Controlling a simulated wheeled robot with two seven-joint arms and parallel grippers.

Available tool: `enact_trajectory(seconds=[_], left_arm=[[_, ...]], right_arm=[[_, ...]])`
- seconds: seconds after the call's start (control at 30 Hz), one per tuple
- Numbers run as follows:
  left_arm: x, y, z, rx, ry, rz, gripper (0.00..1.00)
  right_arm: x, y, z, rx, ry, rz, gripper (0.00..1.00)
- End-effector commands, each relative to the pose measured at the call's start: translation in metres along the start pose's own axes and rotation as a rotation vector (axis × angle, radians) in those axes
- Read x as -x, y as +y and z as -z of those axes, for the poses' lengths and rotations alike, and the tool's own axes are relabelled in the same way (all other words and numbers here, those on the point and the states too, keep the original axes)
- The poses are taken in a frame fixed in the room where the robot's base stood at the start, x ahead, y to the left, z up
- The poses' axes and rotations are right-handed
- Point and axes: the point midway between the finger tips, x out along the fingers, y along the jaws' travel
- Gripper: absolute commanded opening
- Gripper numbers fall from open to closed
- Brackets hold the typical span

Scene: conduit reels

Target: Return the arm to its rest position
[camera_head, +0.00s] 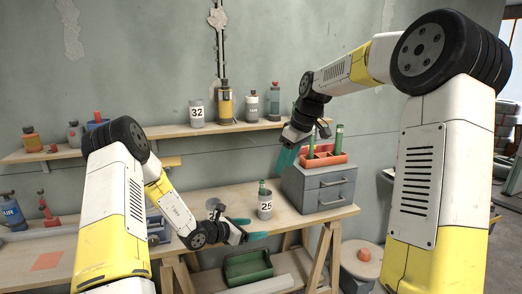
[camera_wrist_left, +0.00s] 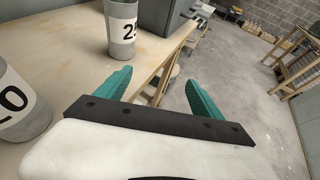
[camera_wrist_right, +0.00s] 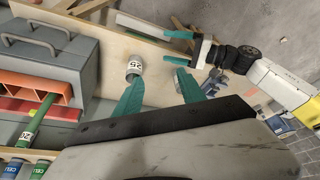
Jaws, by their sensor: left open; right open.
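My left gripper (camera_head: 247,230) is low over the front of the workbench, open and empty, just in front of the grey cup marked 25 (camera_head: 265,204). Its two teal fingers stand apart in the left wrist view (camera_wrist_left: 160,78). My right gripper (camera_head: 287,156) hangs higher, left of the orange tray, with its fingers pointing down. Its fingers are spread and empty in the right wrist view (camera_wrist_right: 160,74). The cup 25 holds a green piece and stands apart from both grippers. The left gripper also shows in the right wrist view (camera_wrist_right: 179,47).
The grey drawer box (camera_head: 318,187) carries an orange tray (camera_head: 325,160) with green cylinders, close to my right gripper. Another grey cup (camera_wrist_left: 22,108) stands beside my left gripper. A wall shelf (camera_head: 240,129) holds bottles and a cup marked 32 (camera_head: 196,113). Open floor shows right of the bench.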

Motion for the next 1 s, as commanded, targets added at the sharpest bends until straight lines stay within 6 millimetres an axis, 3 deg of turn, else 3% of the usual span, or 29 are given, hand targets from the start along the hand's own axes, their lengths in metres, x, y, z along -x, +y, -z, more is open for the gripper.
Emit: enact_trajectory(seconds=[0.07, 0.37, 0.67, 0.87, 1.0], left_arm=[[0.000, 0.000, 0.000, 0.000, 0.000, 0.000, 0.77], [0.013, -0.014, -0.034, -0.141, -0.011, 0.062, 0.77], [0.041, -0.043, -0.085, -0.390, -0.019, 0.168, 0.77], [0.079, -0.081, -0.130, -0.678, -0.011, 0.282, 0.77], [0.124, -0.118, -0.160, -0.976, 0.020, 0.389, 0.77]], right_arm=[[0.000, 0.000, 0.000, 0.000, 0.000, 0.000, 0.47], [0.013, -0.011, -0.007, -0.032, -0.006, -0.026, 0.47], [0.034, -0.030, -0.023, -0.095, -0.011, -0.071, 0.47], [0.056, -0.052, -0.043, -0.175, -0.007, -0.119, 0.47], [0.076, -0.076, -0.068, -0.265, 0.010, -0.166, 0.47]])
